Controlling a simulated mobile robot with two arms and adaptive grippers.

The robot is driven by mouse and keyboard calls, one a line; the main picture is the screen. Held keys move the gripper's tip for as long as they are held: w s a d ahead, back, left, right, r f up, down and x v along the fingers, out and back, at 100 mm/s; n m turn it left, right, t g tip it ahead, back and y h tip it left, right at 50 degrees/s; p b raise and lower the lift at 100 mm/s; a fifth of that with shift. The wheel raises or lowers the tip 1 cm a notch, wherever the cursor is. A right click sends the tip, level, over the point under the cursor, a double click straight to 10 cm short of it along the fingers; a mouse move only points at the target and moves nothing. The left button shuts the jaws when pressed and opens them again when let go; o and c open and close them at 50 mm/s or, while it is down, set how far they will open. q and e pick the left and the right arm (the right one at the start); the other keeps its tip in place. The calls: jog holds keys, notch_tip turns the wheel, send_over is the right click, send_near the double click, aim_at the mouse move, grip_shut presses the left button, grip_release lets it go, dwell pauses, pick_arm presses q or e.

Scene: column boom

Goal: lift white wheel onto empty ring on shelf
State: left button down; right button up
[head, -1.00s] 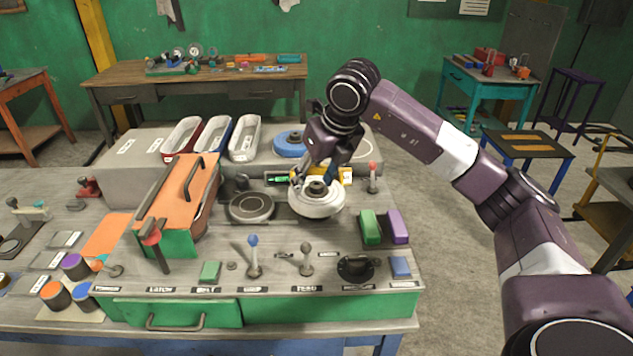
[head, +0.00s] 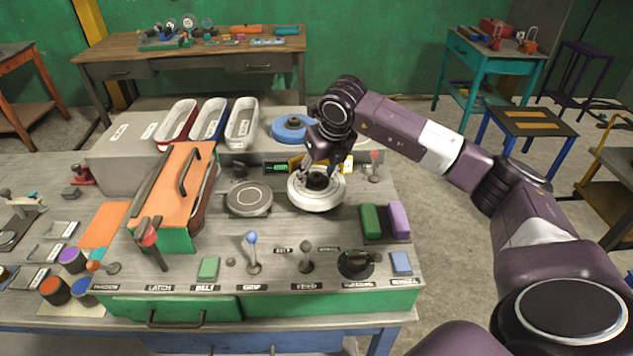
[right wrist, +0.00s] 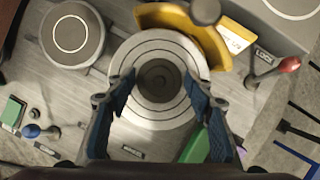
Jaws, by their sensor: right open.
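The white wheel (head: 316,197) lies flat on the grey bench top, with a dark hub at its centre. My right gripper (head: 318,172) is open and points down over the hub. In the right wrist view the wheel (right wrist: 143,109) sits beneath my blue-padded fingers (right wrist: 160,92), one on each side of the hub; I cannot tell whether they touch it. The grey raised shelf (head: 125,145) runs behind, with a blue wheel (head: 291,128) on it. A white ring outline (right wrist: 294,6) with nothing on it shows at the right wrist view's top edge. My left gripper is out of view.
A yellow part (right wrist: 182,24) stands close behind the white wheel. A red-knobbed lever (head: 374,164) is at its right, a round grey plate (head: 249,198) at its left. Green (head: 370,221) and purple (head: 398,219) blocks stand in front at the right. Oblong bins (head: 242,123) occupy the shelf's left part.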

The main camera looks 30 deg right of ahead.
jog(key=c, duration=0.9)
grip_shut()
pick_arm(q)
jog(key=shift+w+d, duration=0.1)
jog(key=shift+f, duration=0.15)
pick_arm(e)
jog(key=shift+r, duration=0.2)
